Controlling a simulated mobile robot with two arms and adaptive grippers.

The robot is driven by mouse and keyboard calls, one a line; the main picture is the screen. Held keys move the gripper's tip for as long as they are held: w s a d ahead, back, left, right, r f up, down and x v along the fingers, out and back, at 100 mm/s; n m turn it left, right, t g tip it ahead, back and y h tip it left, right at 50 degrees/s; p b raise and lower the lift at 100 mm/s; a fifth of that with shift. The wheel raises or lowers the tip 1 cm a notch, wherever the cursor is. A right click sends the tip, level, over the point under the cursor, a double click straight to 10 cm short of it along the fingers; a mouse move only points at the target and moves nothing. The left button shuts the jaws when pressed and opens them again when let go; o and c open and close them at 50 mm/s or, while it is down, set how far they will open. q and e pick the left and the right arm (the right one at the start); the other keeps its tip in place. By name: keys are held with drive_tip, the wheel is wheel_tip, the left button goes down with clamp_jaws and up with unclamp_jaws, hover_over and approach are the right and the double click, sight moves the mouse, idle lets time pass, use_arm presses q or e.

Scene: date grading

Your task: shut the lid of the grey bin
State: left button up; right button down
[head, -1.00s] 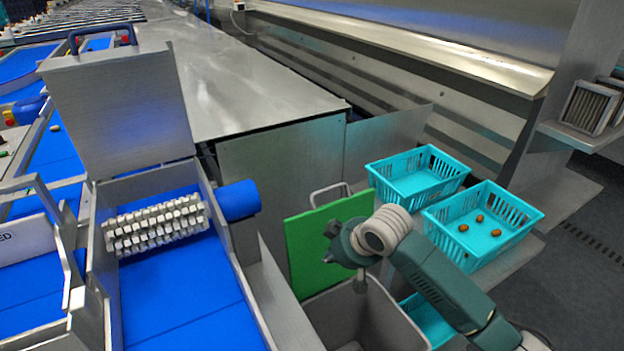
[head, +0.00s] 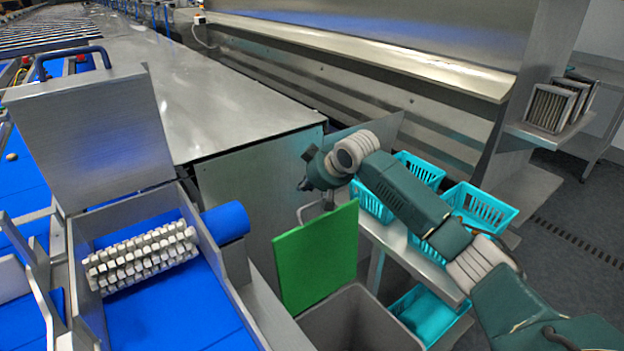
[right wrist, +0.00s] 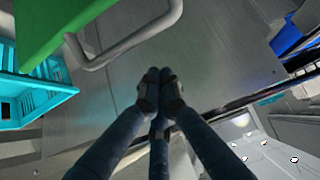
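The grey bin (head: 345,322) stands at the lower middle of the head view, its mouth open. Its green lid (head: 318,256) stands upright at the far side of the mouth, with a grey bar handle (head: 303,212) behind its top edge. My right gripper (head: 303,186) is above and behind the lid, close to the handle and apparently not touching it. In the right wrist view, the fingertips (right wrist: 160,78) are together with nothing seen between them. The handle (right wrist: 128,42) and lid (right wrist: 55,28) are ahead at upper left. My left gripper is not in view.
Teal baskets (head: 482,207) stand on a shelf right of the bin, under my right arm. Another teal basket (head: 425,312) is lower, beside the bin. A steel cabinet (head: 245,195) stands behind the lid. A blue conveyor (head: 175,305) runs at left.

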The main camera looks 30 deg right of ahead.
drive_tip(key=s, duration=0.1)
drive_tip(key=s+f+p, duration=0.1)
drive_tip(key=s, duration=0.1)
drive_tip(key=shift+s+d+f, duration=0.1)
drive_tip(key=shift+d, duration=0.1)
idle(0.4)
